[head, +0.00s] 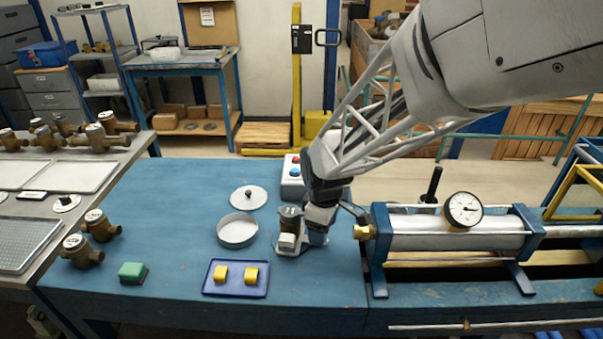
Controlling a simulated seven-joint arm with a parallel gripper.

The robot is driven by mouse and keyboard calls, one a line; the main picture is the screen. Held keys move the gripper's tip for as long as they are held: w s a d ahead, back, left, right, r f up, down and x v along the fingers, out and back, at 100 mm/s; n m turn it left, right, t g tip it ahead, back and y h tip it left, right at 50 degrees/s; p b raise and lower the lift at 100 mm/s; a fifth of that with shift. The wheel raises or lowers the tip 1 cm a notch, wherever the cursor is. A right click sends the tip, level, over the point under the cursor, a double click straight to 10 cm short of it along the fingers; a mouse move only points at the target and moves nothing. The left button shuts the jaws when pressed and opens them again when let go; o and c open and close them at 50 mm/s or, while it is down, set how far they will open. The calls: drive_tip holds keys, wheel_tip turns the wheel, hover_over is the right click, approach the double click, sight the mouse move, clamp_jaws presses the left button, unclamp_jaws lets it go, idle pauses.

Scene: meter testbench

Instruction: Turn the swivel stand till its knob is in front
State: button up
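My gripper (318,213) is low over the blue bench, at a small stand (287,241) with a pale block and a dark, round-topped part. I take this to be the swivel stand. The gripper and wrist cover its right side, so I cannot make out its knob or which way it faces. The gripper is right against the stand in the picture; whether it touches is unclear. Its fingers are too small and overlapped to tell open from shut.
Left of the stand are a round metal dish (237,231), a lid with a black knob (248,197) and a blue tray (235,290) with yellow blocks. A gauge rig (463,210) is right.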

drive_tip(key=shift+s+a, duration=0.1)
drive_tip(key=shift+s, duration=0.05)
drive_tip(key=shift+s+a, duration=0.15)
drive_tip(key=shift+s, duration=0.3)
drive_tip(key=shift+s+a, duration=0.1)
drive_tip(key=shift+s, duration=0.05)
idle(0.3)
drive_tip(key=shift+s+a, duration=0.25)
drive_tip(key=shift+s, duration=0.15)
drive_tip(key=shift+s+a, duration=0.25)
idle(0.4)
drive_tip(key=shift+s+a, duration=0.2)
drive_tip(key=shift+s, duration=0.05)
drive_tip(key=shift+o, duration=0.5)
